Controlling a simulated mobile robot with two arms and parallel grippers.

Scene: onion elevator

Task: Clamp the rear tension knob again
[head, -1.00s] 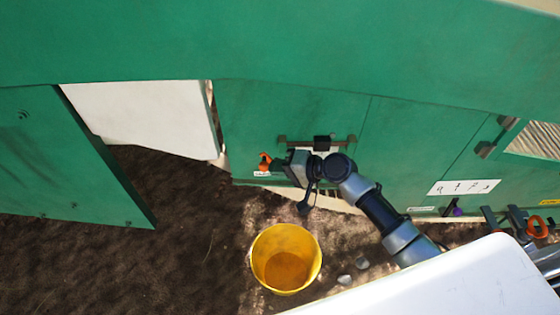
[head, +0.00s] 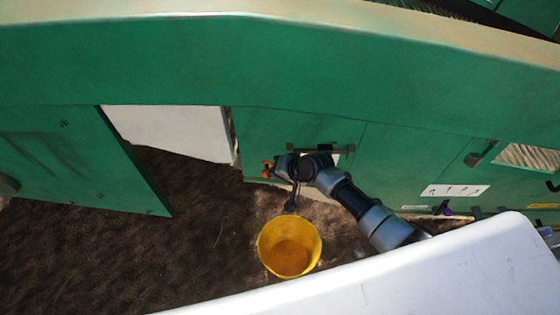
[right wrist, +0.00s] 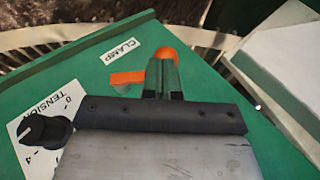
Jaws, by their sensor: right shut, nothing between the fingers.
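The rear clamp is an orange handle (head: 267,170) low on the green housing, at the left end of my right gripper (head: 279,166) in the head view. In the right wrist view the orange round end (right wrist: 168,51) shows just beyond my right fingertips (right wrist: 163,66), and an orange flat part (right wrist: 127,78) sticks out to their left. The fingers are shut together with nothing between them; contact with the clamp is unclear. A CLAMP label (right wrist: 120,53) lies beside it. The black tension knob (right wrist: 45,133) sits on a white TENSION scale (right wrist: 62,108) at left. My left gripper is not in view.
A yellow bucket (head: 289,247) stands on the soil below my right arm. A green panel (head: 75,160) hangs at left beside a white panel (head: 170,130). A dark bar handle (head: 320,149) is just above my right wrist. A white surface (head: 400,280) fills the lower right.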

